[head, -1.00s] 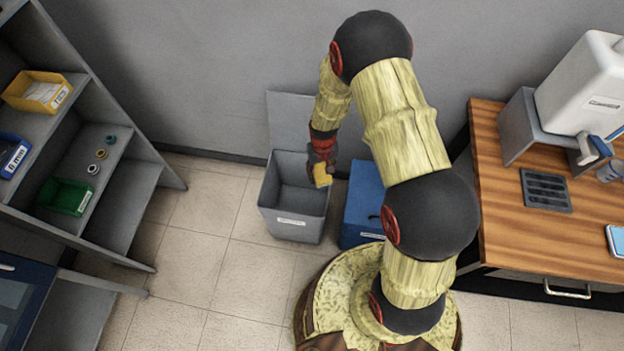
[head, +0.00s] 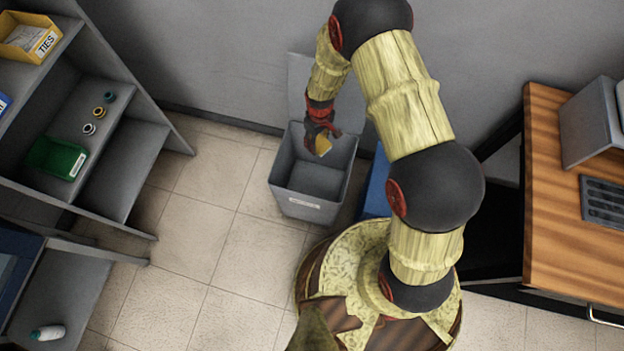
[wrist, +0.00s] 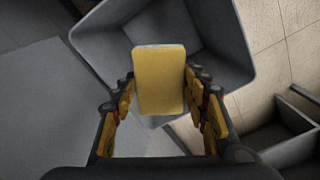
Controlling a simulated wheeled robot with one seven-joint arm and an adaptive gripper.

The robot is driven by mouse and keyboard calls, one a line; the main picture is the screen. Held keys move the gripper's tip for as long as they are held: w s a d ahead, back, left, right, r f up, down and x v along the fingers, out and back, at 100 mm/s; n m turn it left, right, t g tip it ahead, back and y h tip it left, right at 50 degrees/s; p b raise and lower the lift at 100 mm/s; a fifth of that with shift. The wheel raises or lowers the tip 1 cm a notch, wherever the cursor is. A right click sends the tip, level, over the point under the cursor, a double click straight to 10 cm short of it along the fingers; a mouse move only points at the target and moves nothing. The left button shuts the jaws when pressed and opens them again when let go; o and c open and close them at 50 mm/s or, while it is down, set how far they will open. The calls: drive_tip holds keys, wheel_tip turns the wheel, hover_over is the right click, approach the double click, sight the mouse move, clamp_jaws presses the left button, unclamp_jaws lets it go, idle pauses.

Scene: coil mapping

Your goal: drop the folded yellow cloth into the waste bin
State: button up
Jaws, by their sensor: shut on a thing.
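The folded yellow cloth (head: 323,145) is held in my gripper (head: 320,138). In the wrist view the cloth (wrist: 159,80) is a flat yellow block between the two fingers of my gripper (wrist: 160,92), which is shut on it. The grey waste bin (head: 311,180) stands open on the floor with a pale label on its front. In the head view the cloth appears over the back part of the bin's opening. In the wrist view the bin (wrist: 220,62) lies beyond the cloth, its inside partly hidden by it. The height above the rim is hard to tell.
The bin's raised lid (head: 300,85) leans by the wall. A blue box (head: 377,185) stands just right of the bin, partly hidden by my arm. Grey shelves (head: 130,150) with small bins are at left, and a wooden bench (head: 555,200) at right. Floor left of the bin is clear.

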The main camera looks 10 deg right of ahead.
wheel_tip(320, 180, down, 5)
drive_tip(key=b, duration=0.3)
drive_tip(key=o, duration=1.2)
drive_tip(key=shift+r, duration=0.1)
wheel_tip(320, 180, up, 12)
drive_tip(key=shift+f, duration=0.1)
idle(0.4)
